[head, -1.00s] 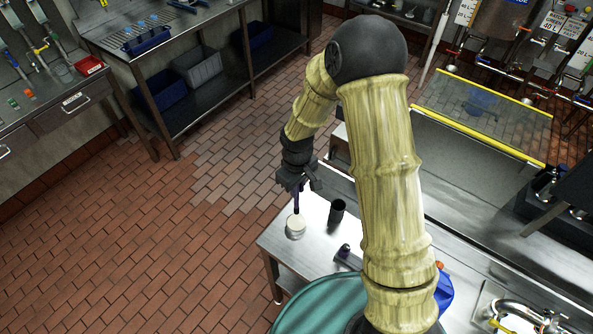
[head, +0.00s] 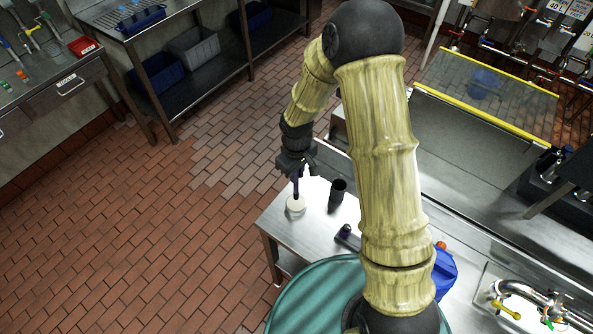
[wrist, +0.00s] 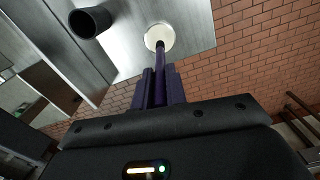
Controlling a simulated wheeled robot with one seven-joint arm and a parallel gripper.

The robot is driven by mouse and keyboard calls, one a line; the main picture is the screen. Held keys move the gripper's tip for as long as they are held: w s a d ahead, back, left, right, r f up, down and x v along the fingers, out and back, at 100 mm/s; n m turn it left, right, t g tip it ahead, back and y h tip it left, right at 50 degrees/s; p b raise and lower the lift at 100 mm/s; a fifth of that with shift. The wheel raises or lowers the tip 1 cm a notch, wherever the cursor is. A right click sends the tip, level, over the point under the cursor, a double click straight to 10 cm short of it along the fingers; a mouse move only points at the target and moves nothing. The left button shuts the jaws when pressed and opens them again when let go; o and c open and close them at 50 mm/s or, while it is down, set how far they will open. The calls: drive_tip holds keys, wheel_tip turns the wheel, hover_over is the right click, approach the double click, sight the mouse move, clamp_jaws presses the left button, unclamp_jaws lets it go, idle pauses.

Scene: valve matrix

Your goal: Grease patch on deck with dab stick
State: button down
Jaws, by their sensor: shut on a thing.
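My gripper (head: 297,172) is shut on a slim purple dab stick (head: 296,190), which points down at the metal deck (head: 285,231). In the wrist view the stick (wrist: 160,62) runs out from between the fingers. Its far end meets or overlaps a pale round thing (wrist: 160,37), also seen in the head view (head: 296,204) near the deck's left corner. I cannot tell whether the stick touches it, or whether it is a pot or a patch. No separate grease patch is clear to me.
A dark upright cup (head: 338,193) stands just right of the stick. A dark piece with a purple end (head: 348,236) lies nearer the front. A blue container (head: 444,272) and a tap (head: 525,298) are further right. Brick floor lies beyond the deck's left edge.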

sight(297, 193)
drive_tip(key=shift+f+b, duration=0.45)
drive_tip(key=shift+f, duration=0.55)
drive_tip(key=shift+s+f+b, duration=0.1)
drive_tip(key=shift+f+b, duration=0.35)
drive_tip(key=shift+f, duration=0.1)
idle(1.6)
drive_tip(key=shift+r, duration=0.1)
drive_tip(key=shift+r+p, duration=2.75)
drive_tip(key=shift+r, duration=0.75)
